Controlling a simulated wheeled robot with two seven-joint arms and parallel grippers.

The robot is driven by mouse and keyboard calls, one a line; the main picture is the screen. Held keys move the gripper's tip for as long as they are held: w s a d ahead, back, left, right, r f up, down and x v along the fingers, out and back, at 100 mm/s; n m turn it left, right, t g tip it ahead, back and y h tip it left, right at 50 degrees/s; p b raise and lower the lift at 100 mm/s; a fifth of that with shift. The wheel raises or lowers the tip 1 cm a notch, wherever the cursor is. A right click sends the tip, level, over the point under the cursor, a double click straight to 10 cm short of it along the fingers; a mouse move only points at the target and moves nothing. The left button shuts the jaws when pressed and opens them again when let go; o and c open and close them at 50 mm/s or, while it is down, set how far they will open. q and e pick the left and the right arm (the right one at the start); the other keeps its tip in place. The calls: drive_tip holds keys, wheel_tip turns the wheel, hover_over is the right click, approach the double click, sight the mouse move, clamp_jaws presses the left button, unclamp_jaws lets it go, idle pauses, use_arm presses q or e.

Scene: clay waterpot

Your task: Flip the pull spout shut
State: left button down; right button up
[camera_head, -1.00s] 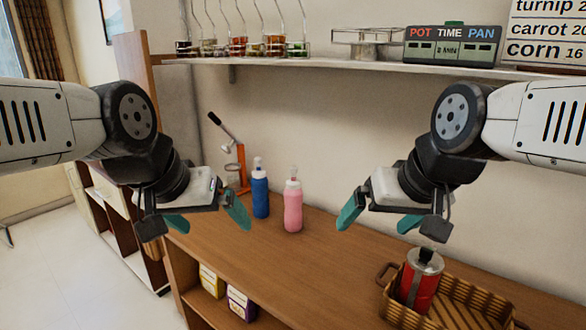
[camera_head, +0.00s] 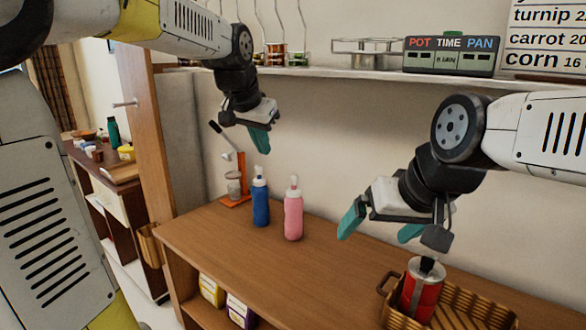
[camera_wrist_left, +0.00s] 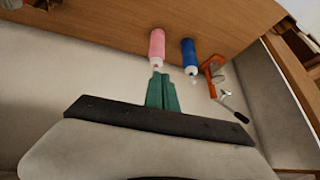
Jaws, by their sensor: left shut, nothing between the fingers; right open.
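Two squeeze bottles stand upright side by side on the wooden counter, a blue one (camera_head: 261,203) and a pink one (camera_head: 293,215). Each has a pale cap with a clear spout: the blue bottle's spout (camera_head: 258,171) and the pink bottle's spout (camera_head: 294,181). I cannot tell whether either spout is open. My left gripper (camera_head: 261,141) is shut and empty, above and behind the blue bottle. In the left wrist view the bottles, pink (camera_wrist_left: 157,44) and blue (camera_wrist_left: 188,51), lie beyond its closed fingertips (camera_wrist_left: 161,77), apart from them. My right gripper (camera_head: 380,227) is open and empty, right of the pink bottle.
An orange lever press (camera_head: 236,190) stands left of the bottles. A wicker tray (camera_head: 465,305) holding a red canister (camera_head: 422,290) is at the front right. A shelf (camera_head: 340,76) crosses the wall above. The counter between bottles and tray is clear.

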use_arm(q)
drive_tip(key=w+d+m+h, duration=0.1)
drive_tip(key=w+d, duration=0.4)
drive_tip(key=w, duration=0.8)
drive_tip(key=shift+f+m, duration=0.4)
drive_tip(key=shift+m, duration=0.2)
hover_over(294, 176)
drive_tip(key=f, duration=0.8)
drive_tip(key=shift+s+d+f, duration=0.1)
drive_tip(key=shift+s+d, duration=0.05)
drive_tip(key=shift+d, duration=0.05)
drive_tip(key=shift+a+f, duration=0.15)
drive_tip(key=shift+f, duration=0.45)
drive_tip(key=shift+a+f, duration=0.15)
drive_tip(key=shift+f, duration=0.45)
drive_tip(key=shift+s+a+f, duration=0.1)
drive_tip(key=shift+s+f, duration=0.05)
drive_tip(key=shift+f, duration=0.65)
drive_tip(key=shift+f, duration=1.15)
drive_tip(key=v, duration=0.8)
